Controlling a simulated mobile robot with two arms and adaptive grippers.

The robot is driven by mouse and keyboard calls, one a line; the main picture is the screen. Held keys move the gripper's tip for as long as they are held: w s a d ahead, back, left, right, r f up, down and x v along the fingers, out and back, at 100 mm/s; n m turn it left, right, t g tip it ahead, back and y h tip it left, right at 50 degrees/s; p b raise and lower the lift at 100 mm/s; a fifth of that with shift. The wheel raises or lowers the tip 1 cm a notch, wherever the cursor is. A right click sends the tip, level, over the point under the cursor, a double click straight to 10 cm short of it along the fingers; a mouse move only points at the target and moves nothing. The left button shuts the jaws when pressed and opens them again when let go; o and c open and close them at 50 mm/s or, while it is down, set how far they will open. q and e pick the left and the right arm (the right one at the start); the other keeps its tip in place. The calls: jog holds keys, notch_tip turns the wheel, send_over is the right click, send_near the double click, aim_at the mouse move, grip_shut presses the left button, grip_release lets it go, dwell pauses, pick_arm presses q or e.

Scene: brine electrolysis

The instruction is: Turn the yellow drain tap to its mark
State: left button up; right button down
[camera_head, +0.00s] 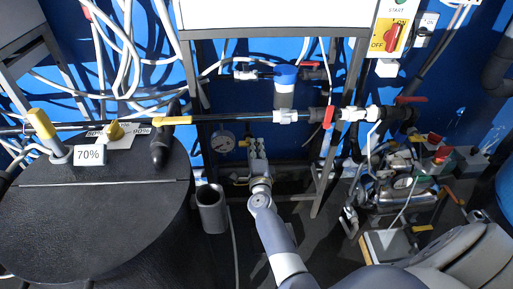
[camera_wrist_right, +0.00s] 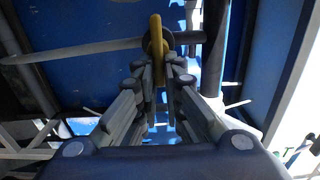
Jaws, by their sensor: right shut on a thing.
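The yellow drain tap (camera_wrist_right: 156,45) shows in the right wrist view as an upright yellow handle on a dark pipe fitting. Its lower part sits between the fingertips of my right gripper (camera_wrist_right: 160,72), which is shut on it. In the head view my right gripper (camera_head: 256,146) is at the low pipework, just right of a round gauge. Only a small yellow piece (camera_head: 243,143) shows beside its tips there; the gripper hides the rest. I cannot make out the mark. My left gripper is not in view.
A gauge (camera_head: 223,142) and grey cylinder (camera_head: 211,208) are close to the gripper's left. A black tank (camera_head: 90,215) stands at left. Another yellow handle (camera_head: 172,121) and a red lever (camera_head: 328,117) are on the pipe above. Pumps and valves crowd the right.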

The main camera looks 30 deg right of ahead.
jog(key=shift+f, duration=0.1)
jog(key=c, duration=1.7)
grip_release()
